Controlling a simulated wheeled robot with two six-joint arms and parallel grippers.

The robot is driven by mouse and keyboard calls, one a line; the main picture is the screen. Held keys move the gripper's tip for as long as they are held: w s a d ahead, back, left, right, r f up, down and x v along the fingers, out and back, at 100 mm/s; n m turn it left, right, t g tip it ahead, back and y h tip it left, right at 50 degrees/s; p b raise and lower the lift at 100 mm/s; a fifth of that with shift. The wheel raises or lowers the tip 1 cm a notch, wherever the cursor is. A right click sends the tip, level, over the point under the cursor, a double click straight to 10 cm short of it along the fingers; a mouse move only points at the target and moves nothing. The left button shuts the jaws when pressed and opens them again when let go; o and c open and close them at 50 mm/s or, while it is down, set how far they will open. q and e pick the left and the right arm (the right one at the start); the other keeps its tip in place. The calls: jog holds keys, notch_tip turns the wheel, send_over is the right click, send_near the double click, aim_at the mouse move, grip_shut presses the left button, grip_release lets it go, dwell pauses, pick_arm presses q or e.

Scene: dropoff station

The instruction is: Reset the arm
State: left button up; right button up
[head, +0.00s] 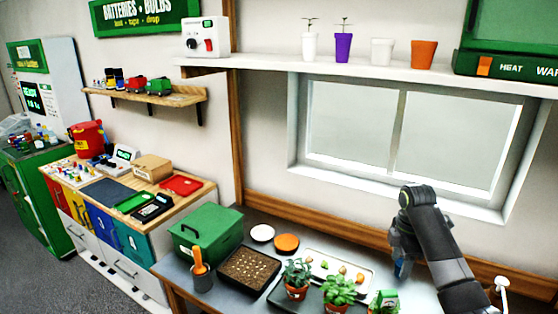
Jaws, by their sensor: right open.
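My right arm comes in from the lower right, dark grey and black, and bends downward in front of the window. Its right gripper (401,262) is small and partly hidden at the lower end of the bend, above the back right of the grey potting table (232,299). It is open, and I see nothing held in it. My left gripper and arm are not in view.
On the table are a green box (206,232), a soil tray (249,268), a white tray (362,264) and potted plants (297,279) close to my right arm. A shelf (375,70) with pots runs above the window (398,130). A sorting counter (168,202) stands left.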

jog(key=s+a+f+m+t, duration=0.3)
jog(key=s+f+m, duration=0.5)
jog(key=s+f, duration=1)
jog(key=s+a+r+m+h, duration=0.1)
jog(key=s+a+r+m, duration=0.2)
jog(key=s, duration=0.7)
jog(key=s+r+m+h, duration=0.1)
jog(key=s+r+m, duration=0.2)
jog(key=s+m, duration=0.55)
jog(key=s+d+f+n+b, duration=0.15)
jog(key=f+b, duration=0.25)
jog(key=f, duration=1.2)
jog(key=s+f+n+b, duration=0.15)
jog(key=f+b, duration=0.25)
jog(key=f, duration=1.3)
pick_arm(q)
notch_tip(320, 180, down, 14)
jog(key=b, duration=0.6)
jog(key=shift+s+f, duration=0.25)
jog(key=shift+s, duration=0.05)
pick_arm(e)
jog(key=s+f+g, duration=0.1)
jog(key=s+f, duration=0.6)
jog(key=f, duration=0.4)
jog(key=s+a+f+g+y, duration=0.1)
jog(key=s+f, duration=0.7)
jog(key=f, duration=0.3)
jog(key=shift+a, duration=0.3)
